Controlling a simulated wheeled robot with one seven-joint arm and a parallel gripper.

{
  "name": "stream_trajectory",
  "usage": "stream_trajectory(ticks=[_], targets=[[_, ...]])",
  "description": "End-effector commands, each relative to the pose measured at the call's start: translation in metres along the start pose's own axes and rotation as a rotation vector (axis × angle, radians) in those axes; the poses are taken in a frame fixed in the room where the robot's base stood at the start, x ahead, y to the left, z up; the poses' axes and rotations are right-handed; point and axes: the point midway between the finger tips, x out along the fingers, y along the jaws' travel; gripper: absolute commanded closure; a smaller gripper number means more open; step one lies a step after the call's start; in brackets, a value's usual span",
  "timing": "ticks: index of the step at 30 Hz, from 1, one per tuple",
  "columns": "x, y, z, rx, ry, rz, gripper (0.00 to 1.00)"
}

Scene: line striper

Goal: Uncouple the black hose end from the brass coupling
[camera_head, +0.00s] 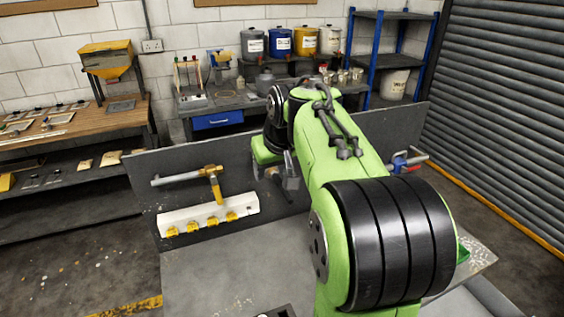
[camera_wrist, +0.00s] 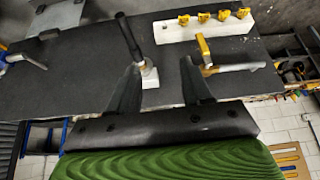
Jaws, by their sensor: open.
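In the wrist view a black rod-like piece (camera_wrist: 128,38), which looks like the black hose end, leans from a small pale block (camera_wrist: 150,77) on the dark panel. A small tan spot at the joint may be the brass coupling (camera_wrist: 146,66), but it is too small to be sure. My gripper (camera_wrist: 166,82) is open, its two dark fingers apart on either side of the pale block. I cannot tell whether they touch anything. In the head view my green arm covers most of this area, and the hose end cannot be made out.
A grey pipe with a yellow valve handle (camera_head: 215,184) and a white strip with several yellow fittings (camera_head: 208,216) sit left of my gripper in the head view. A blue valve with a red handle (camera_head: 405,162) is at the right. The grey bench top (camera_head: 225,270) is mostly clear.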

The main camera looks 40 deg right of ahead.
Motion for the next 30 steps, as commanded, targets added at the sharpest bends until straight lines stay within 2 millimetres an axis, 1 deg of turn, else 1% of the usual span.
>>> stream_trajectory(ticks=[1,3,6,10,21,27,30], targets=[[0.015,0.023,-0.011,0.022,-0.001,0.006,0.51],[0.025,0.042,-0.021,0.034,0.005,0.01,0.51],[0.032,0.053,-0.027,0.039,0.008,0.012,0.51],[0.041,0.053,-0.027,0.039,0.009,0.012,0.51],[0.093,0.053,-0.026,0.04,0.008,0.011,0.51],[0.117,0.053,-0.027,0.039,0.008,0.011,0.51],[0.125,0.054,-0.028,0.04,0.009,0.012,0.51]])
